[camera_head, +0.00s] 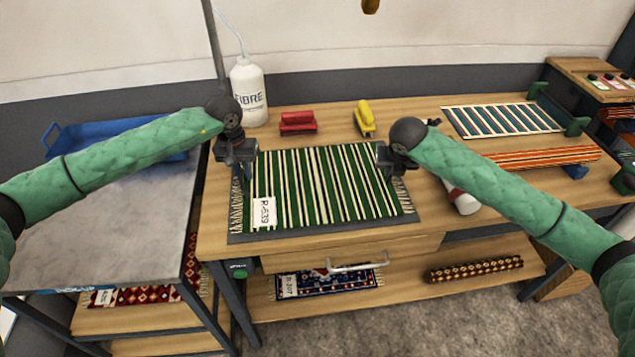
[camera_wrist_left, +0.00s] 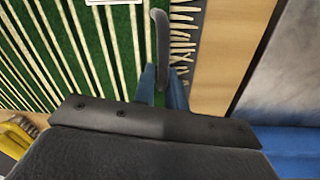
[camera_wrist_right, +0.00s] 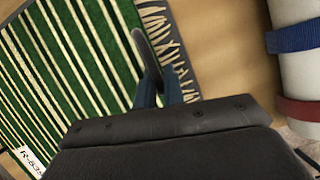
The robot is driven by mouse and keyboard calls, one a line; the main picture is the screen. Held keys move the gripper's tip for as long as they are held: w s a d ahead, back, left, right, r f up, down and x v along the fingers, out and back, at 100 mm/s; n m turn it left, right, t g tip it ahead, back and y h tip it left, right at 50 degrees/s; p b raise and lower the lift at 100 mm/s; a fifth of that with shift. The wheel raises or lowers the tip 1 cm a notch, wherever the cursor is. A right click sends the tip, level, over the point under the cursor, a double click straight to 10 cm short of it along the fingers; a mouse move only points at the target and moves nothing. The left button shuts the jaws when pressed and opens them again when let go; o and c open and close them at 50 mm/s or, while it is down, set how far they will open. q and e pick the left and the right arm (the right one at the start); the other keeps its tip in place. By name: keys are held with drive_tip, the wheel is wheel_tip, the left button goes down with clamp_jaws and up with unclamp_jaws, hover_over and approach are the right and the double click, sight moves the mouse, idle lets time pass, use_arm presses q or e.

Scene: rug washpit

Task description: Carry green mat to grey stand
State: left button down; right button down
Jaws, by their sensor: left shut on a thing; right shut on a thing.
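The green mat (camera_head: 325,184), with cream and dark stripes, fringed ends and a white R-639 tag, lies flat on a dark grey board (camera_head: 330,229) on the wooden bench. My left gripper (camera_head: 243,172) is shut at the mat's left end, and my right gripper (camera_head: 388,168) is shut at its right end. In each wrist view a grey upright bar (camera_wrist_left: 161,45) (camera_wrist_right: 147,58) stands between the blue fingers by the fringe. Their exact contact is partly hidden. A grey-topped stand (camera_head: 110,215) is at the left of the head view.
A blue tray (camera_head: 125,131) lies at the grey top's back. A white FIBRE bottle (camera_head: 249,92), red brush (camera_head: 298,122) and yellow brush (camera_head: 365,118) stand behind the mat. Another striped mat (camera_head: 503,120) is at the right.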

use_arm(q)
drive_tip(key=shift+r, duration=0.1)
use_arm(e)
drive_tip(key=shift+r, duration=0.2)
